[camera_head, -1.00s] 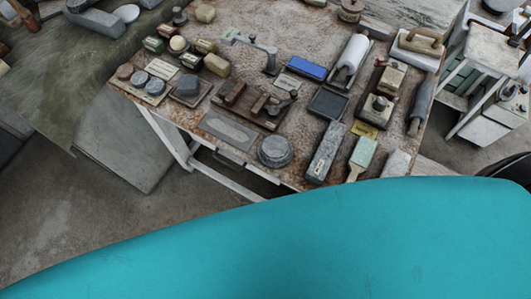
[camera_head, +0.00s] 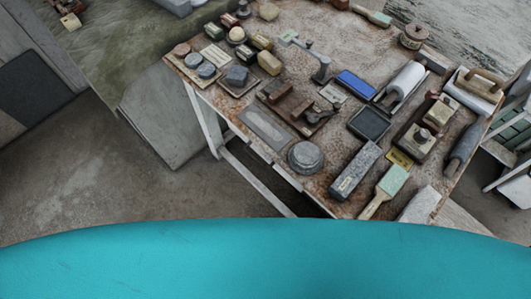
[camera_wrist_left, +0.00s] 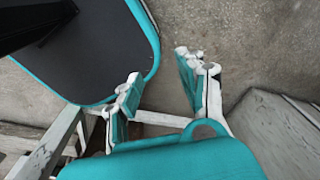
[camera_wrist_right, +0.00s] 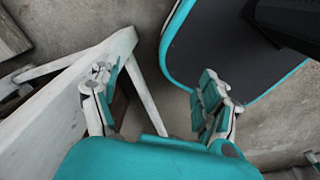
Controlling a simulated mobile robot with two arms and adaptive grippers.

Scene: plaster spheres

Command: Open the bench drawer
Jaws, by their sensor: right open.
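The bench (camera_head: 340,70) stands ahead in the head view, with a worn brown top and white legs. Its front edge slants down to the right. A pale strip under this edge (camera_head: 262,152) may be the drawer front; it is mostly hidden by the top, and I cannot tell whether it is shut. My left gripper (camera_wrist_left: 160,80) is open and empty over the floor, with white bars beyond and to its left. My right gripper (camera_wrist_right: 160,90) is open and empty; its left finger is close to a white bench leg (camera_wrist_right: 75,85). Neither gripper shows in the head view.
The bench top carries many tools: a round grey tin (camera_head: 306,157) near the front edge, a grey block (camera_head: 355,170), a brush (camera_head: 387,187) and a blue box (camera_head: 357,83). A grey panel or box (camera_head: 165,120) stands left of the bench. Floor (camera_head: 90,190) before it is clear.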

